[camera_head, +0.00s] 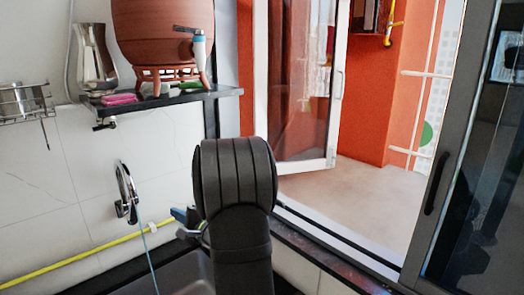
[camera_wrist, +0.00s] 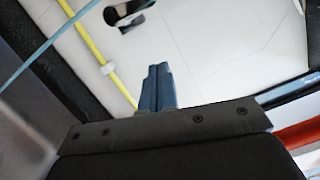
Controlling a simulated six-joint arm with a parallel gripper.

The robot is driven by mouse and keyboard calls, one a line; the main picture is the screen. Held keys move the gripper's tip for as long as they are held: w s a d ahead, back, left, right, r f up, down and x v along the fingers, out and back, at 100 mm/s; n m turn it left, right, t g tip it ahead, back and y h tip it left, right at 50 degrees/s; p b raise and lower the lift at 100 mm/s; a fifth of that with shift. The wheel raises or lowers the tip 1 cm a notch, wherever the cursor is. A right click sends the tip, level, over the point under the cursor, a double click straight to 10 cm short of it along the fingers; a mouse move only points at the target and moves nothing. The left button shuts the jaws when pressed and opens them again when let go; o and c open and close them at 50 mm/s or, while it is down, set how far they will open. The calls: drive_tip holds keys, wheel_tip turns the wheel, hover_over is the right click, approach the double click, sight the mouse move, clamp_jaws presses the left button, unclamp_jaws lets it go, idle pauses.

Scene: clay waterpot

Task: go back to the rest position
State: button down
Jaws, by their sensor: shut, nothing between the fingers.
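My gripper shows in the wrist view, with its two blue fingers (camera_wrist: 157,88) pressed together and nothing between them. In the head view my dark arm rises in the middle and hides most of the gripper; only a bit of blue fingertip (camera_head: 180,214) shows at its left. The clay waterpot (camera_head: 160,30) stands upright on a stand on the wall shelf, well above and apart from my gripper. Its tap (camera_head: 198,45) has a light blue body and points down.
The dark shelf (camera_head: 170,101) also holds a metal jug (camera_head: 92,55) and a pink item (camera_head: 119,99). A yellow pipe (camera_head: 85,252) runs along the tiled wall, below a metal ring (camera_head: 127,187). An open glass door (camera_head: 300,80) is at the right.

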drive_tip(key=w+a+m, duration=0.1)
drive_tip(key=w+a, duration=0.2)
drive_tip(key=a, duration=0.7)
drive_tip(key=shift+w+a+r, duration=0.15)
drive_tip(key=shift+w+r, duration=0.05)
drive_tip(key=shift+s, duration=0.1)
